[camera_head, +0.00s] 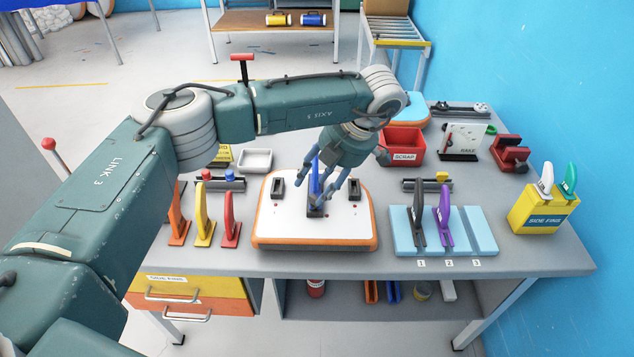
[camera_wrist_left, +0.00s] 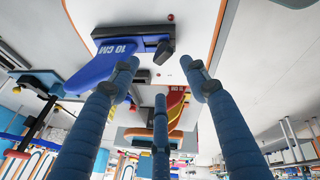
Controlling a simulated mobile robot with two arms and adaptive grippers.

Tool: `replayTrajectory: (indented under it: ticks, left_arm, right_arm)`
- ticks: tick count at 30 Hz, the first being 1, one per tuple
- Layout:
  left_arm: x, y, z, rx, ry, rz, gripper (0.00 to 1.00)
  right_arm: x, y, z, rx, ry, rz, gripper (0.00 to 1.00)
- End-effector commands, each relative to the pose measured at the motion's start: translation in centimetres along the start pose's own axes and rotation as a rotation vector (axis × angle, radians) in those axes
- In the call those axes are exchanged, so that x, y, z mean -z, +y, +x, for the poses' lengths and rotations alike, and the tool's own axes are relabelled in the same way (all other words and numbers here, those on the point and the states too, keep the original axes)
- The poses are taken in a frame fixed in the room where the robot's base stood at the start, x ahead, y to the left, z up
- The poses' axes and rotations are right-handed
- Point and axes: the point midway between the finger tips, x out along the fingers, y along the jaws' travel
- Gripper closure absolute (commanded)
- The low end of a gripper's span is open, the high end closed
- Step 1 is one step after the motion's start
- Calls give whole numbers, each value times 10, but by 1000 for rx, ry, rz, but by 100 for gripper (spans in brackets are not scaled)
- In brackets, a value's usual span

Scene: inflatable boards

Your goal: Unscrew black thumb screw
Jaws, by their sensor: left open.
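The white board with an orange rim (camera_head: 280,232) lies on the grey table. A blue fin (camera_head: 315,180) stands upright in a black fin box (camera_head: 316,212) at its middle. In the left wrist view the fin (camera_wrist_left: 115,52), marked 10 CM, shows upside down against the box (camera_wrist_left: 150,42). I cannot make out the black thumb screw; it is too small or hidden by my fingers. My left gripper (camera_head: 328,174) is open, pointing down beside the fin. In the wrist view its fingers (camera_wrist_left: 160,75) are spread with nothing between the tips; contact with the fin cannot be told.
Two black side boxes (camera_head: 278,188) (camera_head: 354,190) sit on the board. Orange, yellow and red fins (camera_head: 203,226) stand left. A light-blue rack (camera_head: 471,228) holds black and purple fins at right.

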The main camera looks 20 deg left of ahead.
Motion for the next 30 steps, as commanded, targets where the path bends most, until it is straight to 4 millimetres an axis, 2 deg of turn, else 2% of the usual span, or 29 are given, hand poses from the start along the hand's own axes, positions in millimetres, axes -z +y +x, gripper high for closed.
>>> replayTrajectory:
  ticks: [3,6,17,30]
  left_arm:
    - [2,0,3,-47,-45,143,54]
    - [1,0,2,-66,-68,207,54]
    - [1,0,1,-76,-78,242,54]
    - [3,-1,2,-167,-172,536,54]
  right_arm:
    - [0,0,8,0,0,0,60]
    - [-1,0,10,0,0,0,60]
    - [0,-2,10,2,1,1,60]
    - [-2,-3,29,2,1,1,60]
